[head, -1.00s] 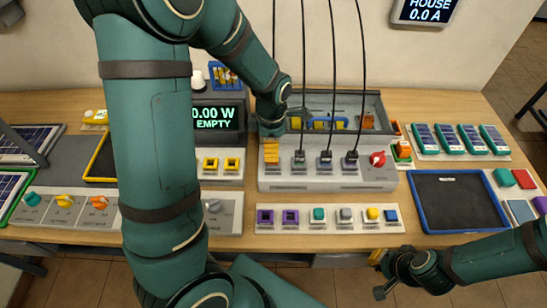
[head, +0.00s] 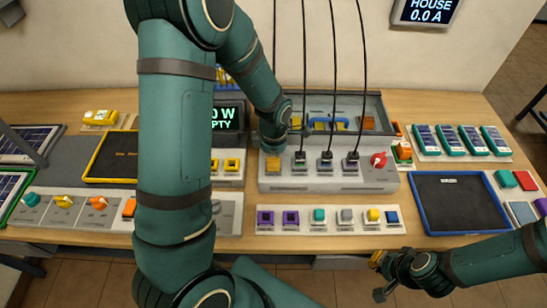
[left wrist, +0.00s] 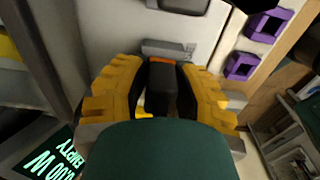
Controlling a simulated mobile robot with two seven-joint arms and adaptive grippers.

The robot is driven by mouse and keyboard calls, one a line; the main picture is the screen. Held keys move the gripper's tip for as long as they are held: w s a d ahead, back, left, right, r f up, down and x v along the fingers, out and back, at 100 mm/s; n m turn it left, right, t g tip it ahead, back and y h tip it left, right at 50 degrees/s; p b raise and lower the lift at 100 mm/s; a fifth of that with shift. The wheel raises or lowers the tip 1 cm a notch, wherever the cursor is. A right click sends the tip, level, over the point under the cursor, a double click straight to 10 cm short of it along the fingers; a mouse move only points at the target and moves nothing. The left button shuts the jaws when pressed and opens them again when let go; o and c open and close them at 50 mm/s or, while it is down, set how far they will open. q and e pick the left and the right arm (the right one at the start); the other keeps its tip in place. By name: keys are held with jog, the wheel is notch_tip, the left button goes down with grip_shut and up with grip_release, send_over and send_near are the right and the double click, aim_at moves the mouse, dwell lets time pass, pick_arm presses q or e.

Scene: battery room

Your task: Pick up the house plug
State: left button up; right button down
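A row of black plugs on black cables stands in the grey panel (head: 330,183); three plugs (head: 300,159) (head: 326,158) (head: 352,158) show clearly. No label tells which is the house plug. My left gripper (head: 273,148) is over the leftmost, orange-marked socket (head: 273,164), hiding its plug in the head view. In the left wrist view a black plug (left wrist: 162,88) lies between the yellow fingers of my left gripper (left wrist: 162,80); I cannot tell whether they press on it. My right gripper (head: 377,276) is open and empty beyond the table's front edge.
A red knob (head: 378,160) is at the panel's right end. A strip of small coloured blocks (head: 330,228) lies in front. A blue-rimmed dark tray (head: 458,203) is on the right. A grey bin (head: 375,107) stands behind the panel.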

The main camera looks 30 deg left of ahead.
pick_arm(q)
grip_shut()
jog(key=shift+r, duration=0.1)
